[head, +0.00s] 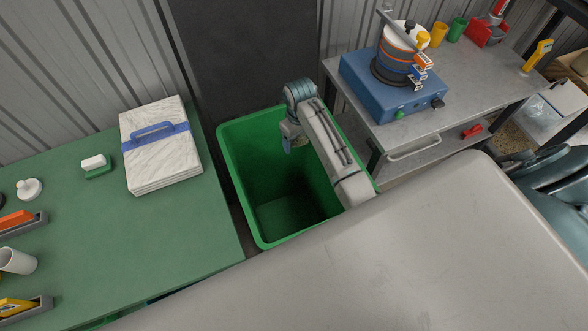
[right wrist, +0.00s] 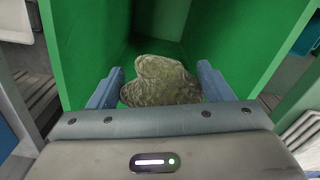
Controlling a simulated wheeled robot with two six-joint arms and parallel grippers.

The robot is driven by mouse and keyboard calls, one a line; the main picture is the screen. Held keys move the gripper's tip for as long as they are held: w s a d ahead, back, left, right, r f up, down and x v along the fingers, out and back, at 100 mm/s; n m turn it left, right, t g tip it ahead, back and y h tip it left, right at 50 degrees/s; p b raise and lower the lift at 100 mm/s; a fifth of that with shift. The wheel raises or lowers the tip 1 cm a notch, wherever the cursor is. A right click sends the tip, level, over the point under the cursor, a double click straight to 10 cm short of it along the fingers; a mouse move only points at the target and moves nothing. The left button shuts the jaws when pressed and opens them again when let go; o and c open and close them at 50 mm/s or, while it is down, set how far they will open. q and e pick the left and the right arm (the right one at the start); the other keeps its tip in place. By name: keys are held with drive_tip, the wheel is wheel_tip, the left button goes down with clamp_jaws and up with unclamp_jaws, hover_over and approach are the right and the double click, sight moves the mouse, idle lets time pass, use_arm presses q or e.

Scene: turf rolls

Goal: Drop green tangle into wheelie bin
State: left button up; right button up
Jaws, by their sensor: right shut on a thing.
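The wheelie bin (head: 241,172) is a deep green open-topped bin standing between two tables in the head view. Its green inner wall (right wrist: 85,45) fills much of the right wrist view. My right gripper (head: 294,147) points down over the bin's opening, toward its back part. In the right wrist view it is shut on the green tangle (right wrist: 160,80), a mottled olive-green clump between the two blue-grey fingers. In the head view the tangle is mostly hidden by the gripper. My left gripper is not in view.
A green table (head: 75,235) at left holds a stack of white sheets (head: 158,165) with a blue handle. A grey metal table (head: 440,115) at right carries a blue machine (head: 385,90). A dark panel (head: 245,50) stands behind the bin.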

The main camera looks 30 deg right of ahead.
drive_tip(key=shift+s+f, duration=0.6)
drive_tip(key=shift+s, duration=0.05)
drive_tip(key=f, duration=0.2)
drive_tip(key=w+f, duration=0.1)
drive_tip(key=f, duration=0.1)
drive_tip(key=shift+f, duration=0.1)
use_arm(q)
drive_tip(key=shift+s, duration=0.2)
use_arm(e)
drive_tip(key=shift+s, duration=0.2)
drive_tip(key=o, duration=1.1)
drive_tip(key=shift+w, duration=0.15)
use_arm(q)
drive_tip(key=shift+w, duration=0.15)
use_arm(e)
wheel_tip(320, 180, up, 11)
drive_tip(key=b, duration=0.3)
drive_tip(key=shift+f, duration=0.1)
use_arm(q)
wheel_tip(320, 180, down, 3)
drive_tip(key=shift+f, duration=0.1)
